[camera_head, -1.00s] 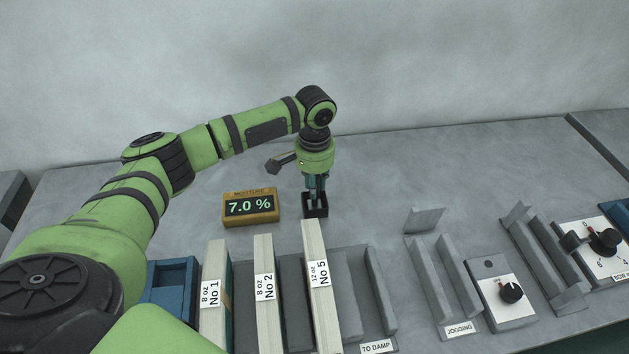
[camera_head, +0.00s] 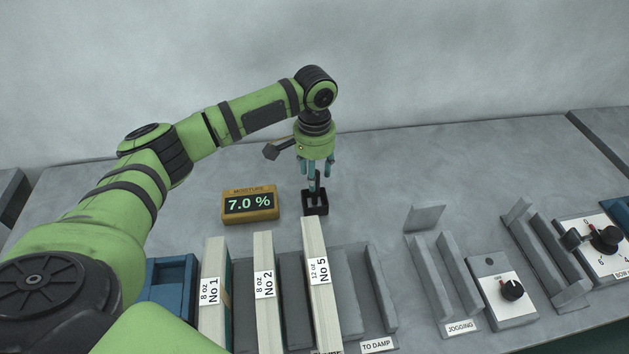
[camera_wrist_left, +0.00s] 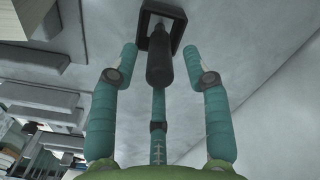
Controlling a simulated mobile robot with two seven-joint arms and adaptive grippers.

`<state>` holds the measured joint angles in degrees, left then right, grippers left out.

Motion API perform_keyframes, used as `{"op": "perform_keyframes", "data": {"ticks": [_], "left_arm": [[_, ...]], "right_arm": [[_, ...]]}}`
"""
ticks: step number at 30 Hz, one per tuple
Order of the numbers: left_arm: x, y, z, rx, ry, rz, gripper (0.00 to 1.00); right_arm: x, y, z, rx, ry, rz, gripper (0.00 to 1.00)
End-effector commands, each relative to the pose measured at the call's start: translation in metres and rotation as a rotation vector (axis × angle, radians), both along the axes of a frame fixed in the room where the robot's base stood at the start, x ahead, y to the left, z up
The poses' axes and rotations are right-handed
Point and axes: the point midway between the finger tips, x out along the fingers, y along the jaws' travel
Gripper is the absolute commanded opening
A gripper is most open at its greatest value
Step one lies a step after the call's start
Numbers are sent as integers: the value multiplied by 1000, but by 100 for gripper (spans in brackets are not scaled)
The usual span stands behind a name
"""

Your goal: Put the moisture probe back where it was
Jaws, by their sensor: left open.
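The moisture probe (camera_head: 316,184) is dark and stands upright in a small black square holder (camera_head: 316,203) on the bench. In the left wrist view the probe (camera_wrist_left: 159,58) shows as a dark rod with its end inside the square holder (camera_wrist_left: 172,14). My left gripper (camera_head: 319,176) is just above the holder. Its teal fingers are spread apart on both sides of the probe, and the left wrist view shows the open gripper (camera_wrist_left: 162,62) with gaps between fingers and probe. My right gripper is not in view.
The yellow moisture meter (camera_head: 250,204) reads 7.0 % left of the holder. Labelled stacks, such as No 5 (camera_head: 318,290), stand in front. A jogging rack (camera_head: 445,285) and knob boxes (camera_head: 503,292) are at the right. The bench behind is clear.

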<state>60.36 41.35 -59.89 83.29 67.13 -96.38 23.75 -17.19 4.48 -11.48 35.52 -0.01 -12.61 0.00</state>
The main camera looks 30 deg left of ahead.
Motion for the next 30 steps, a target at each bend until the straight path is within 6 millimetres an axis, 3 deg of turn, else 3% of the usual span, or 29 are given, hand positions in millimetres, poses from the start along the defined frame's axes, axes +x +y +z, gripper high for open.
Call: {"op": "perform_keyframes", "data": {"ticks": [6, 12, 18, 30], "left_arm": [[1, -1, 48, -3, -6, -1, 48], [1, -1, 78, -2, -3, -1, 48], [0, -1, 88, -2, 0, 0, 48], [0, -1, 88, -2, 0, 0, 48]], "right_arm": [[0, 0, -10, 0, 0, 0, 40], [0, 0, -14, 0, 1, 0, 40], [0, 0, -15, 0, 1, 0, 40], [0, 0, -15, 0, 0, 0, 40]]}}
